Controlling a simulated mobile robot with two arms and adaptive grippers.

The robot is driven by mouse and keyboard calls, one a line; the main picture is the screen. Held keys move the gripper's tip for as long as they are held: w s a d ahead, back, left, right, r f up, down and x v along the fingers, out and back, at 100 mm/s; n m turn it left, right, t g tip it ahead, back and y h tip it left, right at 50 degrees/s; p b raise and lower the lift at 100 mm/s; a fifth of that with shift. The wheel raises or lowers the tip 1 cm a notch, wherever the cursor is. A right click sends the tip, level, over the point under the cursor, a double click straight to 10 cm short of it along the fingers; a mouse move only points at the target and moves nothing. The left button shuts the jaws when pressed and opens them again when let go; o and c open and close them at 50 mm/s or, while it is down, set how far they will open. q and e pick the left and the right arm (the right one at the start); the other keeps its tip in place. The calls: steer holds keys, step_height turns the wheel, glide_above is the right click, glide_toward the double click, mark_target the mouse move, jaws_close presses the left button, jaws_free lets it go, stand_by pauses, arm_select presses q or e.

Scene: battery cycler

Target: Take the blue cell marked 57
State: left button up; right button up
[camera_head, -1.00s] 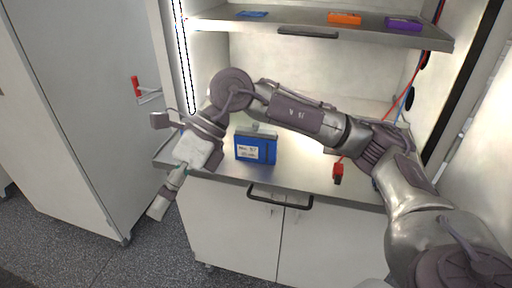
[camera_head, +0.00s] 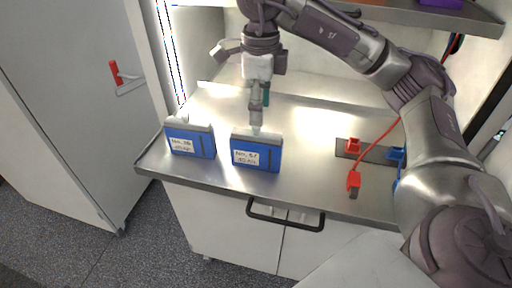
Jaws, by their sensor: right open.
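The blue cell marked 57 (camera_head: 257,153) stands upright on the steel worktop (camera_head: 310,190), its white label facing me. My right gripper (camera_head: 257,118) points down just above and behind the top of this cell. It is open; the fingers are seen nearly edge-on, and I cannot tell whether they touch the cell. A second blue cell (camera_head: 190,141) stands to the left with a gap between the two; its label is hard to read and looks like 38. My left gripper is not in view.
A red connector (camera_head: 354,184) on a red cable lies on the worktop at right, near a dark strip with a red socket (camera_head: 352,146) and a blue connector (camera_head: 396,154). A shelf (camera_head: 470,18) overhangs the back right. The front-middle worktop is clear.

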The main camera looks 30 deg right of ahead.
mark_target(256, 146)
step_height(256, 146, down, 5)
steer(key=shift+s+a+r+b, duration=0.1)
steer(key=shift+s+a+b, duration=0.05)
steer(key=shift+b, duration=0.15)
step_height(256, 146, down, 2)
steer(key=shift+f, duration=0.15)
steer(key=f, duration=0.1)
steer(key=f+p, duration=0.1)
steer(key=f, duration=0.1)
steer(key=shift+w+a+f+p, duration=0.15)
steer(key=shift+w+a+p, duration=0.1)
steer(key=shift+p, duration=0.1)
steer(key=shift+f, duration=0.4)
jaws_close()
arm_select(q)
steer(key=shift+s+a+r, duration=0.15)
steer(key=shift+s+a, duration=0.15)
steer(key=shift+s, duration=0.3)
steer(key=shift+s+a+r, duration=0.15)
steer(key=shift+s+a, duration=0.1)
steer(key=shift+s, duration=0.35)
